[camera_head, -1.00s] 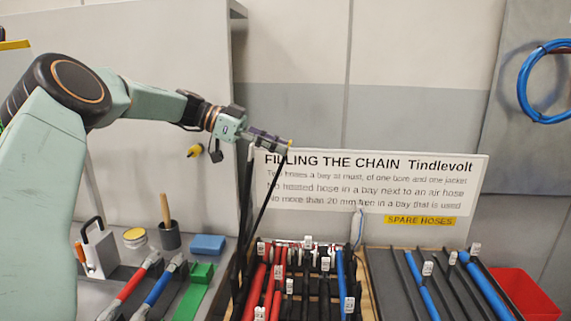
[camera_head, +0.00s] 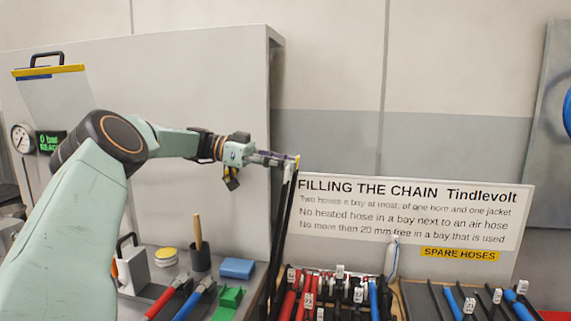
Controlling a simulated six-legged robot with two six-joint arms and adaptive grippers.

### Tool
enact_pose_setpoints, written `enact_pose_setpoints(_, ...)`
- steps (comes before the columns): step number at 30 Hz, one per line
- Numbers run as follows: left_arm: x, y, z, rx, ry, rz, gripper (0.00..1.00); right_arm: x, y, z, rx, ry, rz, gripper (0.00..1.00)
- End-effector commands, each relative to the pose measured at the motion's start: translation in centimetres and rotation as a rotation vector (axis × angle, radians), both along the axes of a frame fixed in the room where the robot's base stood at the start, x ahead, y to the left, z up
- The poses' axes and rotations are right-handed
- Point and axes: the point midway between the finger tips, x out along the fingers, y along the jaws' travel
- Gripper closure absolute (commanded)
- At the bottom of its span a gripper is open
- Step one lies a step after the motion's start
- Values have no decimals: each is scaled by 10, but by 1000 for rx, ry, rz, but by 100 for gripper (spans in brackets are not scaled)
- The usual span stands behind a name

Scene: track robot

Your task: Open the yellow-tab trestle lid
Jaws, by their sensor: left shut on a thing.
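The trestle lid (camera_head: 284,225) shows as long dark bars standing nearly upright, a little tilted, at the left edge of the open hose trestle. Its yellow tab (camera_head: 298,161) is at the top of the bars. My left gripper (camera_head: 290,160) reaches in from the left and is shut on the yellow tab, high above the hoses. The fingers partly hide the tab. The lid's lower end is among the hoses and hard to make out. Below, the trestle bays hold red, black and blue hoses (camera_head: 373,298) with white number tags. My right gripper is not in view.
A white sign (camera_head: 410,215) stands behind the trestle. Spare hoses (camera_head: 455,303) lie at the right. A blue block (camera_head: 237,268), a dark cup (camera_head: 200,258) and a green piece (camera_head: 229,300) are on the left bench. A grey panel (camera_head: 220,90) stands behind my arm.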

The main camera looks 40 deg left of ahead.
Motion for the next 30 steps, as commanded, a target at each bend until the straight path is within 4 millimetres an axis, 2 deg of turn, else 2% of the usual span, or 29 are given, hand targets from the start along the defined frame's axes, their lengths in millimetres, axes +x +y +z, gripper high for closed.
enact_pose_setpoints(1,-1,0,-4,4,9,-3,100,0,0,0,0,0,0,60)
enact_pose_setpoints(2,-2,0,-4,4,9,-3,76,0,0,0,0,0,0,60)
enact_pose_setpoints(9,-1,1,-3,3,6,0,56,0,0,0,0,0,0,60)
enact_pose_setpoints(20,-2,3,-1,3,3,2,55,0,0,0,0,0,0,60)
enact_pose_setpoints(30,-26,44,5,4,4,4,55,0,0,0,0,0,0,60)
